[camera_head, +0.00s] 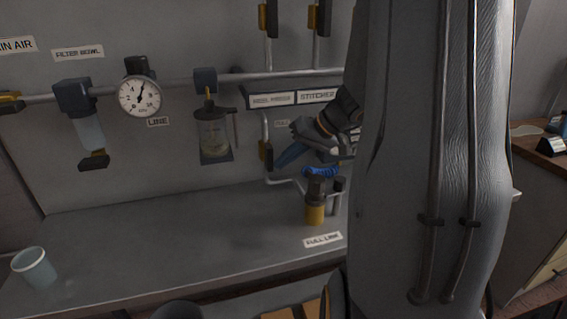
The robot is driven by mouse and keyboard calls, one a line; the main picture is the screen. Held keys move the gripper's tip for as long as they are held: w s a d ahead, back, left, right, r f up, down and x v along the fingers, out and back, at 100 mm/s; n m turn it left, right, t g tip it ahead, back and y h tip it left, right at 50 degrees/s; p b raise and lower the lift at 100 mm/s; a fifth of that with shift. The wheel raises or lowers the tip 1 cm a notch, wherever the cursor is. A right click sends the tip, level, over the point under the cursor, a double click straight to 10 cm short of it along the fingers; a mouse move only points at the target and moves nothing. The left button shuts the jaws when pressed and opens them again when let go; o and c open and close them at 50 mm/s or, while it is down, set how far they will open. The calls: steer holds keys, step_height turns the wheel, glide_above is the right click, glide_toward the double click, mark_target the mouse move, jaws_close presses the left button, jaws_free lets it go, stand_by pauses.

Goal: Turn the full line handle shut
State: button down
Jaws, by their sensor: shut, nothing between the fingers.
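The "FULL LINE" label (322,239) is on the bench's front part, right of centre. Just behind it stands a small fitting (315,205) with a dark top and a yellow-brown lower part. I cannot make out for certain which part is the full line handle. My gripper (303,137) is above and behind the fitting, in front of the back panel, shut and empty. A blue bar-like piece (290,154) shows just below it; I cannot tell whether they touch.
A grey pipe (275,75) with a gauge (139,97), a filter bowl (88,128) and a clear jar (214,138) runs along the panel. A blue coil (320,171) is above the fitting. A cup (35,268) stands at left. The bench's middle is clear.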

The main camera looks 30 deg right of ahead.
steer(key=shift+f+b, duration=0.2)
steer(key=shift+b, duration=0.3)
steer(key=y+b, duration=0.1)
steer(key=b, duration=0.2)
steer(key=f+m+t+y+b, duration=0.1)
steer(key=y+b, duration=0.1)
steer(key=t+y+b, duration=0.1)
steer(key=y+b, duration=0.1)
steer(key=b, duration=0.1)
steer(key=shift+w+a+f+m+b, duration=0.15)
steer(key=shift+a+f+m+b, duration=0.15)
steer(key=shift+a+f+b, duration=0.1)
steer(key=shift+f+t, duration=0.1)
steer(key=shift+t, duration=0.2)
